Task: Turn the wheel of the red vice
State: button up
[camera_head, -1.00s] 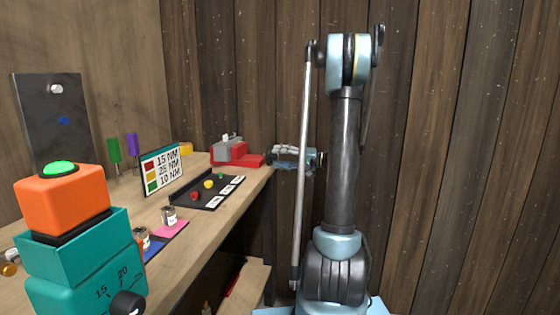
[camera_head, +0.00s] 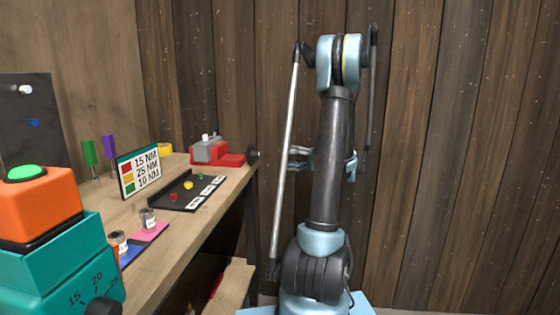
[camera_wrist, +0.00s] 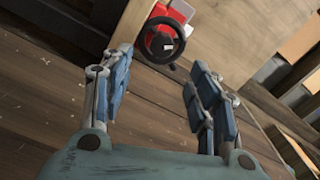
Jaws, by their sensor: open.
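The red vice (camera_head: 232,159) sits at the far right end of the workbench, with a grey part on top. Its dark wheel (camera_head: 253,155) faces right, off the bench end. In the wrist view the black wheel (camera_wrist: 161,40) shows as a ring with a hub, in front of the red vice body (camera_wrist: 179,12). My gripper (camera_wrist: 158,95) is open and empty, its blue fingers spread apart. The wheel lies beyond the fingertips, near the top of the view, and is not touched. In the head view my gripper (camera_head: 300,158) is partly hidden behind my arm, right of the vice.
The bench (camera_head: 165,225) holds a black tray (camera_head: 187,190) with coloured pieces, a torque sign (camera_head: 138,172), small jars and a teal box (camera_head: 60,265) with an orange top and green button. A wooden wall stands behind. A lower shelf (camera_head: 232,290) sits under the bench.

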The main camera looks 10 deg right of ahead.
jog(key=shift+s+d, duration=0.1)
jog(key=shift+d, duration=0.1)
jog(key=n, duration=0.6)
send_near(259, 155)
jog(key=x, duration=0.9)
jog(key=shift+a, duration=0.1)
dwell(0.5)
jog(key=c, duration=1.1)
